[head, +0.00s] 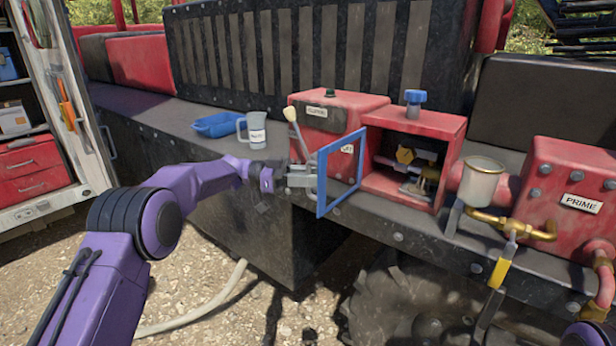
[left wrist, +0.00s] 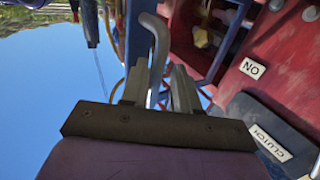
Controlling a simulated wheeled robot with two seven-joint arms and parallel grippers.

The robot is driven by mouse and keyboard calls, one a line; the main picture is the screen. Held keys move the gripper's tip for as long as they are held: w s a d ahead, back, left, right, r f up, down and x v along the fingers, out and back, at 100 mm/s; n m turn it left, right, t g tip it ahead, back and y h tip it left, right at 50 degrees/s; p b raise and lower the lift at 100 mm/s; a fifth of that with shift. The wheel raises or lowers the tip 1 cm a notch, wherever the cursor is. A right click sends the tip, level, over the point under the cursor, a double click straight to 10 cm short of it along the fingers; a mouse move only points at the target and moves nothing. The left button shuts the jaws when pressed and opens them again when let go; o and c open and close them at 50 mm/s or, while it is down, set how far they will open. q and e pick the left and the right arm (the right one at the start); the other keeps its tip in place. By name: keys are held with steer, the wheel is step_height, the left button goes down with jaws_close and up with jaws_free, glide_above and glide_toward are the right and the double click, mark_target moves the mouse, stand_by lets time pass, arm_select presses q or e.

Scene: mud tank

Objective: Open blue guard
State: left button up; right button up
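The blue guard (head: 349,150) is a rectangular blue frame on the left side of the red box's opening. It stands swung out toward the left, and the opening is uncovered. My left gripper (head: 301,177) is at the guard's outer left side. In the left wrist view, a curved grey handle (left wrist: 155,40) passes between the fingers of my left gripper (left wrist: 160,92), which are close together around it. A blue part of the guard shows behind the handle. My right gripper is out of view.
The red box (head: 450,130) has a blue knob on top and brass parts inside. A clutch lever (head: 293,118), a mug (head: 256,130) and a blue tray (head: 217,124) are to the left. A cup (head: 482,184) and the PRIME box (head: 573,180) are right.

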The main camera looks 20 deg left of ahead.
arm_select(q)
steer(key=shift+a, duration=0.15)
steer(key=b+v, duration=0.4)
steer(key=v, duration=0.6)
steer(key=shift+a, duration=0.25)
steer(key=shift+s, duration=0.1)
